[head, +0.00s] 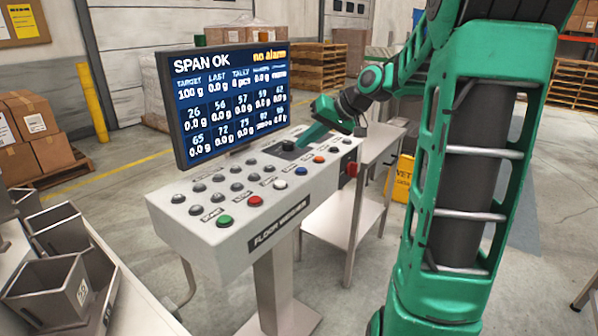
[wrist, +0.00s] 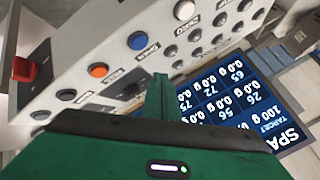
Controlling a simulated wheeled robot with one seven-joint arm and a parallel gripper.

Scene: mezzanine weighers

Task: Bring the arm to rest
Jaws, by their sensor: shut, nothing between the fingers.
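My green arm comes in from the right of the head view and reaches over the right half of a grey control console (head: 207,233). My gripper (head: 290,146) is low over the console top, close to its dark patch near the screen's lower right corner. In the wrist view my gripper's fingers (wrist: 160,85) are together, with nothing between them, and point at the console panel. I cannot tell whether the fingertips touch the panel. The screen (head: 228,100) reads "SPAN OK" and "no alarm".
The console carries several round buttons, including a green one (head: 225,221) and a red one (head: 255,200). A grey side table (head: 345,215) stands right of it. Metal bins (head: 50,290) are at lower left. Boxes and pallets stand behind; the floor between is open.

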